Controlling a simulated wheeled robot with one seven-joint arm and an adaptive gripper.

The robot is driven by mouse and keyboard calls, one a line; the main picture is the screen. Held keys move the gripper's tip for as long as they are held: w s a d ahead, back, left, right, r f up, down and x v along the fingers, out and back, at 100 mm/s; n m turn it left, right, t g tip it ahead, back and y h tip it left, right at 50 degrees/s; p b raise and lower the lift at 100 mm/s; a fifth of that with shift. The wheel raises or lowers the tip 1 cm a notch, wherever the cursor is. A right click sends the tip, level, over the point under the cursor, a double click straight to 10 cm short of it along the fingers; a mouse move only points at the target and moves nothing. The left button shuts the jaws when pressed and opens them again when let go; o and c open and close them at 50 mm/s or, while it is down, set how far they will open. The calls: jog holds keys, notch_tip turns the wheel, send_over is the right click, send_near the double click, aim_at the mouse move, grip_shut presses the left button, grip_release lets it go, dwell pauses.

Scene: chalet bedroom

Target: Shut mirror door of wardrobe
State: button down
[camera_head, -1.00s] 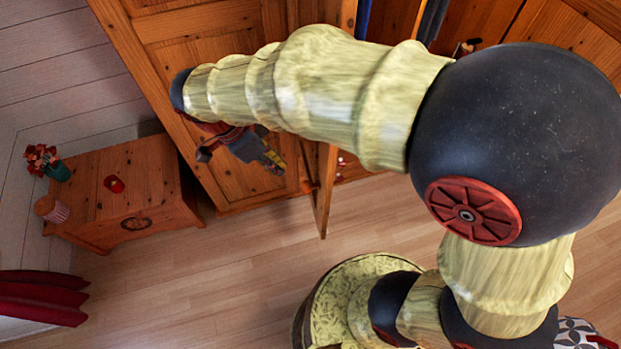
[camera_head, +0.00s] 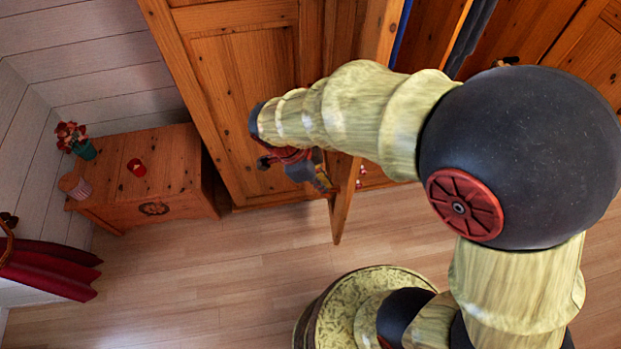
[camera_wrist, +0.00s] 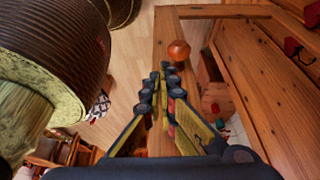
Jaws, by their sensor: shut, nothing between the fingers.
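The wardrobe's mirror door (camera_head: 343,205) stands open, jutting from the wardrobe front and seen nearly edge-on in the head view. Its upper part is partly hidden behind my arm. In the wrist view, its wooden frame (camera_wrist: 235,11) borders the mirror (camera_wrist: 208,75), and a round orange knob (camera_wrist: 179,52) sits on the frame's side piece. My gripper (camera_head: 328,187) is on the left side of the door, close to its free edge. In the wrist view, my gripper (camera_wrist: 167,72) is shut and empty, with its fingertips just below the knob. I cannot tell whether they touch the door.
A closed wooden wardrobe panel (camera_head: 240,95) is left of the open door. A low wooden cabinet (camera_head: 160,182) with a flower pot (camera_head: 84,149) and red cup (camera_head: 137,168) stands farther left. A red curtain (camera_head: 52,268) hangs lower left. The floor (camera_head: 225,285) before the wardrobe is clear.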

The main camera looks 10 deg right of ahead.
jog(key=shift+s+d+r, duration=0.1)
jog(key=shift+s+d, duration=0.05)
jog(key=shift+d, duration=1.1)
